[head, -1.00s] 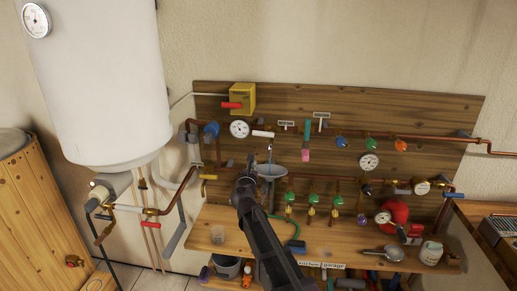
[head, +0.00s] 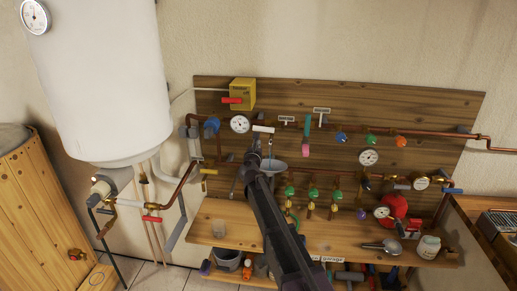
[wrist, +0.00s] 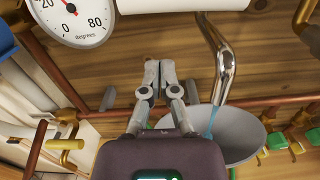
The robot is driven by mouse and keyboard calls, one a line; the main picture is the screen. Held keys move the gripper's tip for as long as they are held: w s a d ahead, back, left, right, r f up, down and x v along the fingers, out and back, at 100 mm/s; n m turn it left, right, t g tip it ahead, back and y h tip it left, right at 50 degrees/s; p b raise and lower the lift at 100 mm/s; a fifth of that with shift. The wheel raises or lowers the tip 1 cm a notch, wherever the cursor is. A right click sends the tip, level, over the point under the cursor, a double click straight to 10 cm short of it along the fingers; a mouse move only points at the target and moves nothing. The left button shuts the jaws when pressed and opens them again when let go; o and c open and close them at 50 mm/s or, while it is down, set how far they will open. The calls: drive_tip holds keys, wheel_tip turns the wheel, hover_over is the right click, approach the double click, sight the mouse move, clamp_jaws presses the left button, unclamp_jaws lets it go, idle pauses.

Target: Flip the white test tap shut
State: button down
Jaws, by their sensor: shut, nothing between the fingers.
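The white test tap's lever (head: 263,129) lies crosswise on the plank board, right of a dial gauge. In the wrist view the white lever (wrist: 180,4) is cut off by the top edge. A bent metal spout (wrist: 219,62) hangs below it, and a thin bluish stream runs from it into a grey funnel (wrist: 236,130). My gripper (wrist: 160,72) is shut and empty, below the lever and left of the spout, apart from both. In the head view my gripper (head: 254,157) partly covers the funnel's left side.
The dial gauge (wrist: 72,18) is close on the upper left. A copper pipe (wrist: 270,107) crosses behind the funnel. A yellow-handled valve (wrist: 64,144) is at lower left. Green-knobbed valves (head: 313,193) stand right of my arm. A wooden shelf (head: 350,250) runs below the board.

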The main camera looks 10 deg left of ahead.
sight(264, 128)
drive_tip(key=shift+w+d+r+p, duration=0.1)
drive_tip(key=shift+r+p, duration=0.5)
drive_tip(key=shift+r, duration=0.2)
drive_tip(key=shift+w+d+r+p, duration=0.1)
drive_tip(key=shift+r+p, duration=0.45)
drive_tip(key=shift+r, duration=0.2)
drive_tip(key=shift+a, duration=0.1)
